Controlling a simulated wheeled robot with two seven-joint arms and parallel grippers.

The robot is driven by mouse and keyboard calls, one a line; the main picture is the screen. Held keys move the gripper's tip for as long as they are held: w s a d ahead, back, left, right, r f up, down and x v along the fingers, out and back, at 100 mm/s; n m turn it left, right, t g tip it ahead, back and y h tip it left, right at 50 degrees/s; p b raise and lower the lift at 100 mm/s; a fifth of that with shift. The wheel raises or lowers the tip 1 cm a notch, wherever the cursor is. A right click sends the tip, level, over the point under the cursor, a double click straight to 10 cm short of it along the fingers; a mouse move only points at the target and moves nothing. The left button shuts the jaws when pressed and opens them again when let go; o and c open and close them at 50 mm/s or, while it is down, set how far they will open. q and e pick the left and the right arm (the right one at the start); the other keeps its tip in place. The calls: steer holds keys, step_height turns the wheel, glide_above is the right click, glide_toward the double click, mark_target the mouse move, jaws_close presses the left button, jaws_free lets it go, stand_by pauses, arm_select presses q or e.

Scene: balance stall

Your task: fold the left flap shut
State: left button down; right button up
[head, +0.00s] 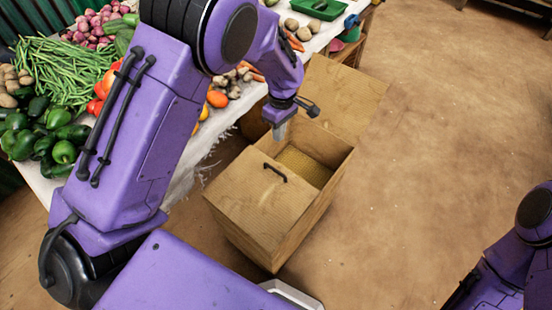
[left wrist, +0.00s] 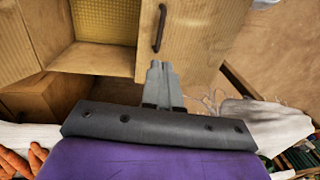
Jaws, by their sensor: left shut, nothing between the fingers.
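A tan box (head: 290,236) stands on the floor beside the stall table. Its flap with a black handle (head: 275,172), the left one in the head view, lies flat over the near part of the top (head: 250,200). The other flap (head: 345,98) is folded outward and open at the upper right. Between them the inside (head: 300,165) shows. My left gripper (head: 279,131) is shut and empty, above the far-left side of the box. In the left wrist view its fingertips (left wrist: 162,66) appear close to the handled flap (left wrist: 205,35); contact is unclear. My right gripper is out of view.
The table (head: 190,170) at the left holds green beans (head: 60,70), peppers, potatoes and other vegetables, with a white cloth hanging over its edge. A brown crate or box is partly under it. The floor to the right (head: 440,140) is clear.

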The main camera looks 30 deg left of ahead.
mark_target(275, 170)
arm_select(q)
steer(key=f, duration=0.4)
steer(key=s+f, duration=0.1)
steer(key=f, duration=0.9)
steer(key=shift+s+a, duration=0.1)
steer(key=shift+s, duration=0.2)
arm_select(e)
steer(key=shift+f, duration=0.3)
